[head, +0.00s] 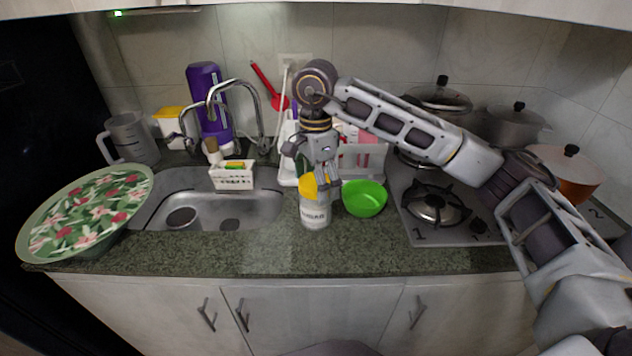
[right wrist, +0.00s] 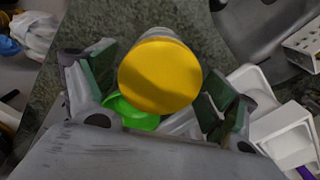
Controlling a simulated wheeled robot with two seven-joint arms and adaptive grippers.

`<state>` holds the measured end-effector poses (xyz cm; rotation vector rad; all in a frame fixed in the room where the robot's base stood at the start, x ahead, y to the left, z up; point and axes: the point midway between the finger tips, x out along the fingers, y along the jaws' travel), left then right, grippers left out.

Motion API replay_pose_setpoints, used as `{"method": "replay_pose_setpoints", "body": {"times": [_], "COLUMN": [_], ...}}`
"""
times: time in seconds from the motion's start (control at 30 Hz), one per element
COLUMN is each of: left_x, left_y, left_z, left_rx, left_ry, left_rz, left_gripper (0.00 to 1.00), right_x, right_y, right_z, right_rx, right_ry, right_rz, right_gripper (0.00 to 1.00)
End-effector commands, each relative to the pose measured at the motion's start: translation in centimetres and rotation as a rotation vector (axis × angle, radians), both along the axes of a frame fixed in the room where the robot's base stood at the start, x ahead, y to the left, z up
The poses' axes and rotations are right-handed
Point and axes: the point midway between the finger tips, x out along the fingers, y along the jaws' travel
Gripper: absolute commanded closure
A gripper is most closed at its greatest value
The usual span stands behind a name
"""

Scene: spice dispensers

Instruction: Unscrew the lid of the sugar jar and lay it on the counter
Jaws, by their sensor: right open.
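The sugar jar (head: 315,215) stands upright on the counter (head: 270,252), right of the sink. It is pale with dark lettering, and its yellow lid (head: 308,187) is on top. My right gripper (head: 321,184) points down over the jar and partly hides the lid in the head view. In the right wrist view the round lid (right wrist: 160,76) shows between the two spread green-padded fingers of the right gripper (right wrist: 162,84), with gaps at both sides. My left gripper is not in view.
Free counter lies along the front edge.

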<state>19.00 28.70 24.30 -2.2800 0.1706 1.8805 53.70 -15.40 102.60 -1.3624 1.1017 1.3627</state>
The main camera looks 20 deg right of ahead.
Motion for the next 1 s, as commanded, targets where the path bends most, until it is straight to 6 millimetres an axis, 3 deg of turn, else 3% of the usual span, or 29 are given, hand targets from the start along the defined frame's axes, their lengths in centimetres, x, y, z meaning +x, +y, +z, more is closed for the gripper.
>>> {"method": "replay_pose_setpoints", "body": {"times": [0.23,0.53,0.83,1.0], "left_x": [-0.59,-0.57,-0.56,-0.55], "left_y": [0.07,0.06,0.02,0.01], "left_z": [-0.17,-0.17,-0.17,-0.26], "left_rx": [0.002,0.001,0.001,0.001], "left_ry": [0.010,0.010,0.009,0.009], "left_rz": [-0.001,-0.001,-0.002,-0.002], "left_gripper": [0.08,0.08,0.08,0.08], "right_x": [0.01,0.00,0.00,0.00], "right_y": [0.01,0.01,0.01,0.01], "right_z": [-0.03,-0.03,-0.03,-0.06], "right_rx": [0.000,0.000,0.000,0.000], "right_ry": [0.000,0.000,0.000,0.000], "right_rz": [-0.116,-0.128,-0.127,-0.111], "right_gripper": [0.14,0.16,0.54,0.54]}}
